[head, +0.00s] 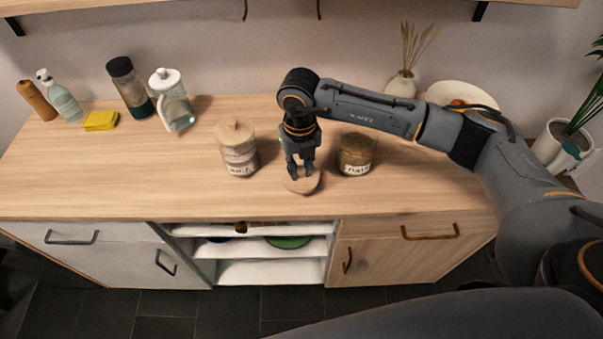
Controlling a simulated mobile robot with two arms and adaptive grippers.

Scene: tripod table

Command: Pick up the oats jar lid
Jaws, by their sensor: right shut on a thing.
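The oats jar (357,154) stands uncovered on the wooden counter, right of my right gripper, with a label on its front. A round wooden lid (303,184) is under my right gripper (300,171), near the counter's front edge. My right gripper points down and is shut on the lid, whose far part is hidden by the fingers. I cannot tell if the lid touches the counter. A second jar (239,155) with its wooden lid on stands to the left of the gripper. My left gripper is not in view.
At the back left stand a wooden mill (36,100), a spray bottle (60,97), a yellow sponge (101,121), a dark-topped bottle (130,88) and a glass pitcher (173,104). A reed vase (401,84), bowl (463,96) and potted plant (562,145) are right. The left-front counter (100,185) is clear.

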